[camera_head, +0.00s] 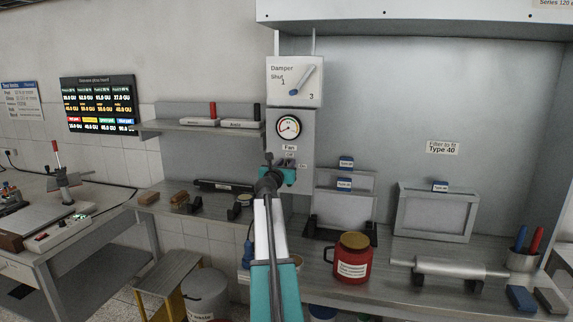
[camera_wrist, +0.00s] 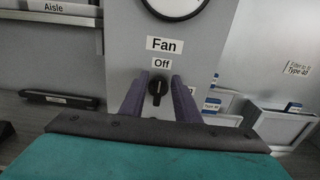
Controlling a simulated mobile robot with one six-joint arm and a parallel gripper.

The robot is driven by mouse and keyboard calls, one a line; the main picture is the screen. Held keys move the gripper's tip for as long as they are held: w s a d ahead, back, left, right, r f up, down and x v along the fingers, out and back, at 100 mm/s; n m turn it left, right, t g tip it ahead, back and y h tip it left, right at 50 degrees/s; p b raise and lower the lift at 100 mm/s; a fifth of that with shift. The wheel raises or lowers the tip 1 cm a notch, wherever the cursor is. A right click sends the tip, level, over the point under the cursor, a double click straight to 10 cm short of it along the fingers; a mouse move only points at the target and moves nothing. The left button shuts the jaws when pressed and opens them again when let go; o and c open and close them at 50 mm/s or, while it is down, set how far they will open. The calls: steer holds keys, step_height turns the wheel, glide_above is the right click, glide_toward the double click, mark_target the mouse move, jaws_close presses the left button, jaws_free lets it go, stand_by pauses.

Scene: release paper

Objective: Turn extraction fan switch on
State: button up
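The fan switch (camera_wrist: 157,88) is a black rotary knob on the grey panel, below the labels "Fan" (camera_wrist: 174,44) and "Off" (camera_wrist: 162,63). In the wrist view its pointer is upright, towards "Off". My gripper (camera_wrist: 158,88) is open, with one purple-grey finger on each side of the knob; I cannot tell whether either finger touches it. In the head view my gripper (camera_head: 270,166) is up against the panel (camera_head: 306,128) and hides the knob. The "Fan" label (camera_head: 289,148) shows just above it.
A round gauge (camera_head: 289,127) and a damper plate (camera_head: 294,82) with a lever reading "Shut" are above the switch. A shelf (camera_head: 190,126) is at left.

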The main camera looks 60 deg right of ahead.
jaws_close()
steer(key=shift+s+d+m+b, duration=0.1)
steer(key=shift+m+b, duration=0.2)
steer(key=shift+m, duration=0.1)
steer(key=f+m+b, duration=0.1)
steer(key=m+b, duration=0.4)
steer(key=s+m+b, duration=0.1)
steer(key=m+b, duration=0.4)
steer(key=m, duration=0.1)
steer(key=s+f+m+b, duration=0.1)
steer(key=m+b, duration=0.4)
steer(key=m, duration=0.1)
steer(key=shift+s+d+f+b, duration=0.1)
steer(key=shift+d+f+b, duration=0.2)
steer(key=shift+d+b, duration=0.05)
stand_by(0.3)
